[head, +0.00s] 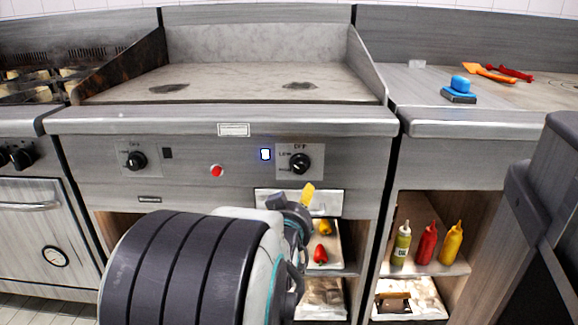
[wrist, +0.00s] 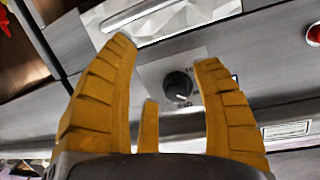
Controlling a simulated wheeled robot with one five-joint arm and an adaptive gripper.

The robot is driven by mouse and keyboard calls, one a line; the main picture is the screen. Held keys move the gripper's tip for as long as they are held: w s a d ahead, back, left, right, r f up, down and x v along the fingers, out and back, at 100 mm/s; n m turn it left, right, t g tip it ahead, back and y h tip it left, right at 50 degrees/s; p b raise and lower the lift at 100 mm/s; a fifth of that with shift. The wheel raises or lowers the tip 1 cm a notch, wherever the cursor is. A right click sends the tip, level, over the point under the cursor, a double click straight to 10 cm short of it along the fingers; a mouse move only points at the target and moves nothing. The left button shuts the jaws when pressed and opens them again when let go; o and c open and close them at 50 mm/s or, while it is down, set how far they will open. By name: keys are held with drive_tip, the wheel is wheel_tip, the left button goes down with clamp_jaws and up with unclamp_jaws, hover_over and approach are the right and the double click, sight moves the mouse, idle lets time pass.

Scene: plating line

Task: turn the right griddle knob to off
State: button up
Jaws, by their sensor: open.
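The right griddle knob (head: 301,162) is black and round, on a plate marked OFF at its top. My gripper (head: 308,193) is in front of the panel, a little below the knob, with one yellow finger showing. Nothing is held, and I see no contact with the knob.
The left griddle knob (head: 137,160) and a red light (head: 216,171) are on the same panel. A metal drawer front (head: 270,197) is below the right knob. Bottles, including a red one (head: 427,243), stand on a shelf at the right. The griddle top (head: 230,82) is clear.

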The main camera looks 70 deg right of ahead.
sight(300, 168)
drive_tip(key=r+h, duration=0.1)
drive_tip(key=d+r, duration=0.1)
drive_tip(key=r, duration=0.1)
drive_tip(key=d+r+h, duration=0.1)
drive_tip(key=r, duration=0.1)
drive_tip(key=shift+w+r+m+t+h, duration=0.2)
drive_tip(key=shift+w+m+t+h, duration=0.1)
drive_tip(key=shift+m, duration=0.1)
drive_tip(key=shift+w+d+f, duration=0.1)
drive_tip(key=shift+d+f, duration=0.05)
drive_tip(key=shift+d, duration=0.35)
drive_tip(key=shift+w+d+f, duration=0.1)
drive_tip(key=shift+d, duration=0.35)
drive_tip(key=shift+b+x, duration=0.75)
drive_tip(key=shift+b, duration=0.05)
drive_tip(key=shift+x, duration=1.25)
drive_tip(key=shift+r, duration=0.2)
drive_tip(key=shift+c, duration=0.3)
drive_tip(key=shift+s, duration=0.1)
drive_tip(key=c, duration=1.1)
